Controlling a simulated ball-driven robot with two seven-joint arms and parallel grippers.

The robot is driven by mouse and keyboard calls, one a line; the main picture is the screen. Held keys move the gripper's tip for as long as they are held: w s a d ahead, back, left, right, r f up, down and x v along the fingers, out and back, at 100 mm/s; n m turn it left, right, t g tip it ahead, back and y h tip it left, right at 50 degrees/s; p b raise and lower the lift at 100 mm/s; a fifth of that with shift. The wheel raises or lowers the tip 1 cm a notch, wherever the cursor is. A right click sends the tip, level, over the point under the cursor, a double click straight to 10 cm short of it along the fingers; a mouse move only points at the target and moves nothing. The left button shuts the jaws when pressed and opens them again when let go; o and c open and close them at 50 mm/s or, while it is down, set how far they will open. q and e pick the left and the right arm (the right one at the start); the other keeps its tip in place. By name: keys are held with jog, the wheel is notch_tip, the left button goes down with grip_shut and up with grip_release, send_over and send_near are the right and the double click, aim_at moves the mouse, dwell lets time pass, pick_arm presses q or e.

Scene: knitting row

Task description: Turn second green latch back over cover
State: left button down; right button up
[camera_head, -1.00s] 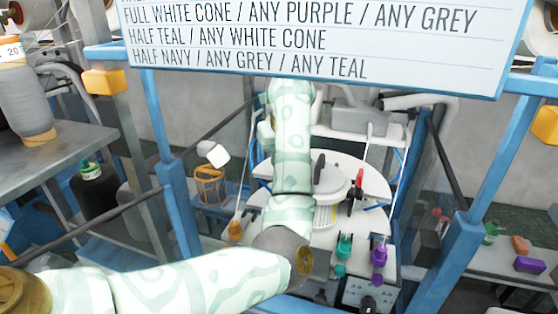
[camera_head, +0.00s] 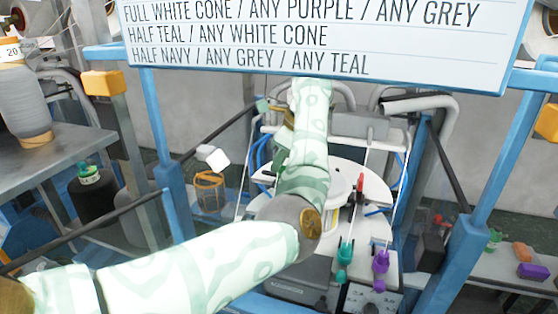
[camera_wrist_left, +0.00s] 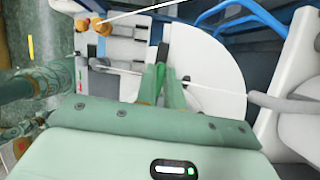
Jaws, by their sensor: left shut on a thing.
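In the left wrist view, my left gripper (camera_wrist_left: 157,84) has its two green fingers close together at the edge of a white round plate (camera_wrist_left: 214,75). They are shut on a small green piece, which looks like the green latch (camera_wrist_left: 160,70); the fingers hide most of it. A dark bar lies just beyond the fingertips. In the head view, the white round machine top (camera_head: 378,188) shows to the right of my left arm. My forearm hides the left gripper and the latch there. I cannot tell which part is the cover. My right gripper is not in view.
A red lever (camera_head: 360,187) stands on the machine top. A teal piece (camera_head: 344,255) and a purple piece (camera_head: 380,264) stand at its front. Blue frame posts (camera_head: 176,195) rise on both sides. A white sign (camera_head: 320,40) hangs across the top.

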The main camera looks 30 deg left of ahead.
pick_arm(q)
jog(key=shift+r+n, duration=0.2)
jog(key=shift+n, duration=0.4)
jog(key=c, duration=1.5)
grip_release()
jog(key=shift+f, duration=0.1)
jog(key=shift+f, duration=0.1)
